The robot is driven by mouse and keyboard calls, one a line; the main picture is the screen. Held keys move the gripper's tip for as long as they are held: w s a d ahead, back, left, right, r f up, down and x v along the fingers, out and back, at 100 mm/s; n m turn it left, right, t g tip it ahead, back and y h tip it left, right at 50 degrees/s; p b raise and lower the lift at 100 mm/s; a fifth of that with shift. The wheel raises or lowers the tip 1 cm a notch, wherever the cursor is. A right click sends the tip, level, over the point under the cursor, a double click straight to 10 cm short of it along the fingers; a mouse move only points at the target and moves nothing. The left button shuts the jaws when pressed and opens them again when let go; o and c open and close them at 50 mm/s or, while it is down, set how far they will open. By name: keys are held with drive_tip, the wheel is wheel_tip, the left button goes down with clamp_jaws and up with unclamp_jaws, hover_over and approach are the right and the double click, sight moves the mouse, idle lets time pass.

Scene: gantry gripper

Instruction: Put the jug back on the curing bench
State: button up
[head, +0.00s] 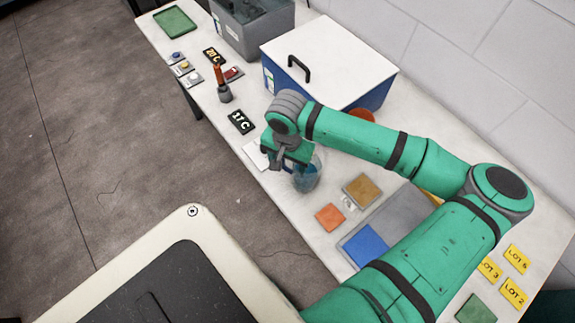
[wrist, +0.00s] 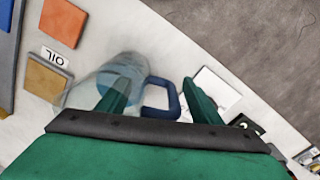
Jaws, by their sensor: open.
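The jug (head: 307,177) is clear, with blue contents, and appears to stand upright on the white bench (head: 301,222). In the wrist view the jug (wrist: 92,88) is at left of centre, and its dark blue handle (wrist: 160,112) points right. My gripper (head: 283,158) is at the jug's left side in the head view and partly hides it. In the wrist view my gripper (wrist: 155,88) is open, with the handle between its two fingers. The left finger overlaps the jug's body. I cannot tell whether either finger touches it.
A blue box with a white lid (head: 328,58) and a grey tank (head: 252,28) stand farther back. An orange tile (head: 329,217), a brown tile (head: 362,190) and a grey mat (head: 393,221) lie near the jug. A white card (head: 255,154) lies by the bench edge.

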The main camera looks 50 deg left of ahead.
wheel_tip(320, 180, up, 12)
drive_tip(key=shift+r, duration=0.1)
idle(0.4)
idle(0.6)
